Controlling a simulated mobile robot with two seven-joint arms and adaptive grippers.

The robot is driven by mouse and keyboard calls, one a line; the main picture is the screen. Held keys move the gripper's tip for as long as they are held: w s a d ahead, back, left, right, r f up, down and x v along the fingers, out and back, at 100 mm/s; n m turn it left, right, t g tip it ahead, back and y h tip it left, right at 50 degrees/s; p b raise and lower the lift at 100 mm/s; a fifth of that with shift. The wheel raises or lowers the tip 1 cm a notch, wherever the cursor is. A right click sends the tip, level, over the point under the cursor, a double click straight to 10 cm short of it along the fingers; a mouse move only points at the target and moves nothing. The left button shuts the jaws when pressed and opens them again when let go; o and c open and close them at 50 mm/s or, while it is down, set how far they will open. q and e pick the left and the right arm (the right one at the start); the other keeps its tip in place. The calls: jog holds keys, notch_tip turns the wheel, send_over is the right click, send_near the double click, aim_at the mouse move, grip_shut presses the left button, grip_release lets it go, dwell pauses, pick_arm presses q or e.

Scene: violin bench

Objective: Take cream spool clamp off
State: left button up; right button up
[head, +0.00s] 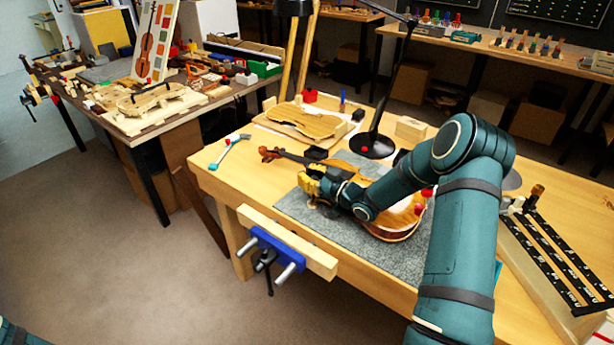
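My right arm reaches in from the right over the bench. My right gripper (322,188), with yellow parts, is low over the left part of the grey mat (300,208), beside the violin. Its fingers are small and partly covered, so I cannot tell whether they are open or shut, or hold anything. The violin body (398,222) lies on the mat, partly hidden by my forearm. Its scroll (268,153) points left. Red clamp parts (427,192) show at the body's right edge. I cannot make out the cream spool clamp. My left gripper is out of view.
A rack with black rails (550,250) stands at the right. A black lamp base (372,146), a violin-shaped plate (305,122) and a small wooden block (411,128) are at the back. A blue-handled tool (228,150) lies left. A blue vise (275,254) sticks out in front.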

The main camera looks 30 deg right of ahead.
jog(key=o, duration=0.6)
jog(key=shift+o, duration=0.2)
notch_tip(320, 180, up, 10)
